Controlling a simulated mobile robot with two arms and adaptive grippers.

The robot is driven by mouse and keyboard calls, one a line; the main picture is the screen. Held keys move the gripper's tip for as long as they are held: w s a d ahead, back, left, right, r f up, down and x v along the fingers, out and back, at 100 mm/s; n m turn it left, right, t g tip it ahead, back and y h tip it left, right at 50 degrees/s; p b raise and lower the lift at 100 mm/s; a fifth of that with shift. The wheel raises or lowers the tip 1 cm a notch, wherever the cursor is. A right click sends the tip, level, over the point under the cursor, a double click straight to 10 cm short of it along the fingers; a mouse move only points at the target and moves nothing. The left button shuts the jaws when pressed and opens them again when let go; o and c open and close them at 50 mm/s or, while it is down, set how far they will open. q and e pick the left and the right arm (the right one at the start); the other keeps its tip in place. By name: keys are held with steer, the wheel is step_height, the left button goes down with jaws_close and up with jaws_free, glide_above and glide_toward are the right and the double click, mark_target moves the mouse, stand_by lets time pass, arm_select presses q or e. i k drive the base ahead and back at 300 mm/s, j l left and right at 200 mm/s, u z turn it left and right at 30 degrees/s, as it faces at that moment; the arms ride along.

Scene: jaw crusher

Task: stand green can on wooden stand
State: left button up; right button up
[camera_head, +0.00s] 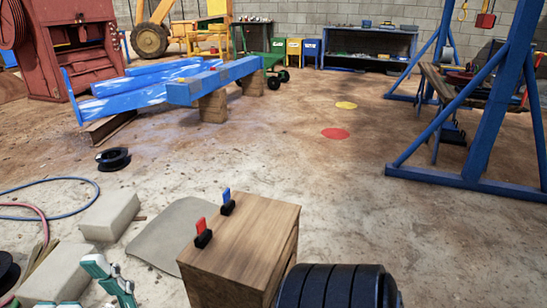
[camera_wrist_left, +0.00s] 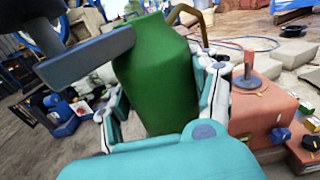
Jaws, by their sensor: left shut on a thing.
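In the left wrist view a green can (camera_wrist_left: 158,75) with sloping shoulders fills the middle. My left gripper (camera_wrist_left: 160,85), teal and white, is shut on it, with a finger along each side. The can leans in this picture, and its lower end is hidden behind the gripper. In the head view, part of a teal and white arm or gripper shows at the lower left, and the can does not show. A box-like wooden stand (camera_head: 250,235) is at the bottom centre, right of that part. My right gripper is not in view.
A red clip (camera_head: 203,232) and a blue clip (camera_head: 227,201) sit on the wooden stand's left edge. A black ribbed cylinder (camera_head: 335,290) is close on its right. Pale blocks (camera_head: 110,215) lie to the left. The floor beyond is mostly clear, with red and yellow discs.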

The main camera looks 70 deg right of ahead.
mark_target(253, 238)
steer(key=k+l, duration=0.1)
steer(key=l, duration=0.7)
steer(key=k+l, duration=0.1)
steer(key=l, duration=1.5)
steer(key=k+l, duration=0.15)
steer(key=l, duration=0.65)
